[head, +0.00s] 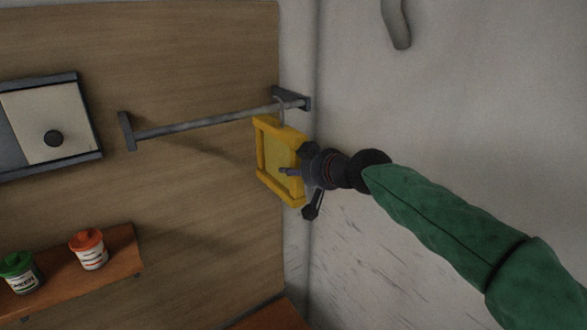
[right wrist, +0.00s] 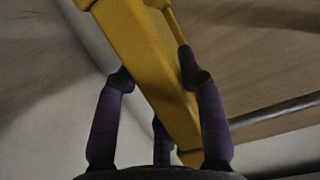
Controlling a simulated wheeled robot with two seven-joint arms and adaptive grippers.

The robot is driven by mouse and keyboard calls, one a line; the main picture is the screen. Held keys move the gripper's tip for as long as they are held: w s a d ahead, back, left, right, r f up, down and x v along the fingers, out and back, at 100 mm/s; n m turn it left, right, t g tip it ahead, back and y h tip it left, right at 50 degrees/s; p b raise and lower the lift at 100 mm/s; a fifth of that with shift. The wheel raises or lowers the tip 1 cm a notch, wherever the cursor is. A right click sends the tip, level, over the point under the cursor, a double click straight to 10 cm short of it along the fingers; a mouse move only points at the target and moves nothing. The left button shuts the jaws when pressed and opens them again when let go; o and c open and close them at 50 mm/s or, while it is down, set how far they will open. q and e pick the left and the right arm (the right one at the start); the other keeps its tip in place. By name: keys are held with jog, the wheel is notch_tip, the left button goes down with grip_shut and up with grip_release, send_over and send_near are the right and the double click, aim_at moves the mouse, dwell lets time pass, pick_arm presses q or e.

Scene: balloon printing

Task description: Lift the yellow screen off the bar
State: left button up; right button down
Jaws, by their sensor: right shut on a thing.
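The yellow screen (head: 278,160) is a square yellow frame at the right end of the metal bar (head: 205,123), just below it, close to the wall corner. A grey hook shows between its top and the bar; I cannot tell whether the hook still rests on the bar. My right gripper (head: 297,172) is shut on the right side of the frame. In the right wrist view the frame (right wrist: 150,65) lies between the dark fingers (right wrist: 160,85), and part of the bar (right wrist: 285,112) shows at the right. My left gripper is not in view.
A wooden shelf (head: 128,262) at the lower left carries a green-lidded jar (head: 20,272) and a red-lidded jar (head: 90,250). The bar's right bracket (head: 291,98) is close to the screen.

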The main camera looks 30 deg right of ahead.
jog(key=r, duration=0.3)
jog(key=shift+s+d+b, duration=0.1)
jog(key=shift+s+b, duration=0.2)
jog(key=shift+s, duration=0.1)
jog(key=s+d+b, duration=0.1)
jog(key=s+b, duration=0.5)
jog(key=s, duration=1.1)
jog(key=shift+s+d, duration=0.15)
notch_tip(320, 180, up, 4)
jog(key=p, duration=0.3)
jog(key=s+b, duration=0.5)
jog(key=s, duration=0.7)
jog(key=shift+d+b, duration=0.35)
jog(key=shift+d, duration=0.1)
dwell(0.6)
